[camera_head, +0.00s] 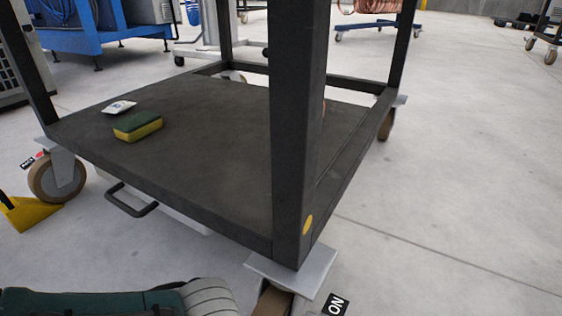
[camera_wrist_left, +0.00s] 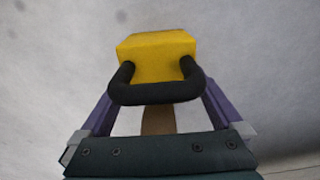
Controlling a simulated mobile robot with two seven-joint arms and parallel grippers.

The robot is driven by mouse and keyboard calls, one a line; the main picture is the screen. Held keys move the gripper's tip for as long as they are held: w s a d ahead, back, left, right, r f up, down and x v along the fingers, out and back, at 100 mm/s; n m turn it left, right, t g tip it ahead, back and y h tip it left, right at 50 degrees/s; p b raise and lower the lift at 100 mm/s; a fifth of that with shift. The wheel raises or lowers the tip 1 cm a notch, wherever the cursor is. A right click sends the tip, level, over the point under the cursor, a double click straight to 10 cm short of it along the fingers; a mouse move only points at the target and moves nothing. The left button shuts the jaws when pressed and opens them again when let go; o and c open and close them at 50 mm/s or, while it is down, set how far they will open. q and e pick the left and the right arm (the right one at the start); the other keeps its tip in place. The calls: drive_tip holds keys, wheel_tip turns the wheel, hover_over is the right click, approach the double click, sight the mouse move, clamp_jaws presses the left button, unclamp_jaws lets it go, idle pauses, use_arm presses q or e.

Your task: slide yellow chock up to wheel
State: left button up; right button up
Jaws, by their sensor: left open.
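The yellow chock (camera_head: 30,213) is on the floor at the left edge of the head view, partly cut off. Its pointed end lies close to the trolley's front left wheel (camera_head: 45,181); I cannot tell whether they touch. In the left wrist view the yellow chock (camera_wrist_left: 157,57) shows with its black handle (camera_wrist_left: 156,96) towards me. My left gripper (camera_wrist_left: 157,93) is open, its purple fingers on either side of the handle; I cannot tell whether they touch it. In the head view a dark green and grey arm part of mine crosses the bottom left. My right gripper is not in view.
The dark trolley shelf (camera_head: 200,170) carries a green and yellow sponge (camera_head: 138,125) and a white packet (camera_head: 120,107). A front post stands at the centre.

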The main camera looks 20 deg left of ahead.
use_arm(q)
drive_tip(key=shift+c, duration=0.2)
clamp_jaws()
idle(0.5)
